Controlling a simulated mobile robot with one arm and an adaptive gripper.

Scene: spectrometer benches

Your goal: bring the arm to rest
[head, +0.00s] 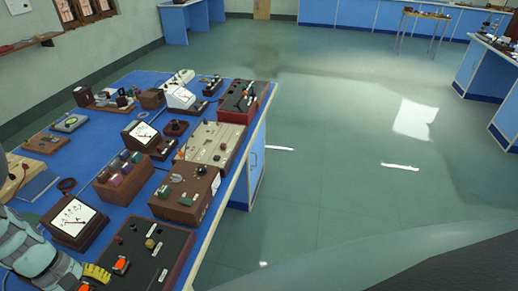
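A pale teal, ribbed shape (28,252) comes in at the lower left edge, over the near end of the bench. A yellow, notched piece (96,272) shows at its right end.
A blue-topped bench (110,204) at left is crowded with instruments, including a white-faced meter (73,217), a beige panel box (212,143) and a black panel (150,250). Open green floor (330,160) lies right of it. More blue benches (485,75) stand at right and back.

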